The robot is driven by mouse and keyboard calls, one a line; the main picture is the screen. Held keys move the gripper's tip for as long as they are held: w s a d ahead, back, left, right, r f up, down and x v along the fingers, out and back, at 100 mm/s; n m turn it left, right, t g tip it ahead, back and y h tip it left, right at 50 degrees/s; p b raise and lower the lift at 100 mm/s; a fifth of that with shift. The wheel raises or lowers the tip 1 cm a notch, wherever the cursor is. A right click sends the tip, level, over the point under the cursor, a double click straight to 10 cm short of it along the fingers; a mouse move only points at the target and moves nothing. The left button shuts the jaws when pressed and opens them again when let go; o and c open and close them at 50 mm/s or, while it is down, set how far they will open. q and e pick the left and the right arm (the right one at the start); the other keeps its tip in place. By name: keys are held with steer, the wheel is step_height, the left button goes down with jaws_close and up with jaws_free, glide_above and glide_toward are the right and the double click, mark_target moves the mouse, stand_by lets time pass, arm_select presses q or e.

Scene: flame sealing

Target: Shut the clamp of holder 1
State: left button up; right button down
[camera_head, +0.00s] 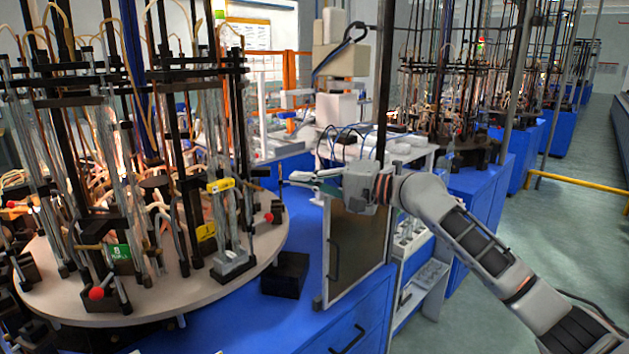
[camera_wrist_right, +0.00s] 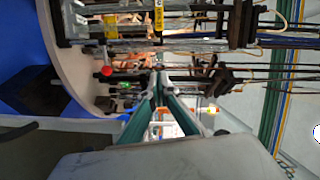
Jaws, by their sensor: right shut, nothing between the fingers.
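On the round turntable (camera_head: 215,283) stand several black upright holders with glass tubes. The nearest one on the right (camera_head: 232,225) carries a yellow part (camera_head: 220,186) about halfway up and has a yellow tag (camera_head: 206,232) beside it. Yellow parts also show in the wrist view (camera_wrist_right: 158,17). I cannot read which holder is number 1, nor tell whether its clamp is open. My right gripper (camera_head: 287,180) is shut and empty, just right of the turntable and apart from the holders. In the wrist view its fingertips (camera_wrist_right: 162,76) meet. My left gripper is out of view.
A black block (camera_head: 285,273) sits on the blue bench (camera_head: 240,328) at the turntable's edge. A dark panelled cabinet (camera_head: 357,245) stands below my right wrist. Red knobs (camera_head: 96,294) stick out near the turntable rim. More tube stations (camera_head: 450,95) stand behind.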

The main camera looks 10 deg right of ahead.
steer(key=a+f+p, duration=0.1)
steer(key=a, duration=0.5)
steer(key=shift+a, duration=0.25)
steer(key=shift+a, duration=0.15)
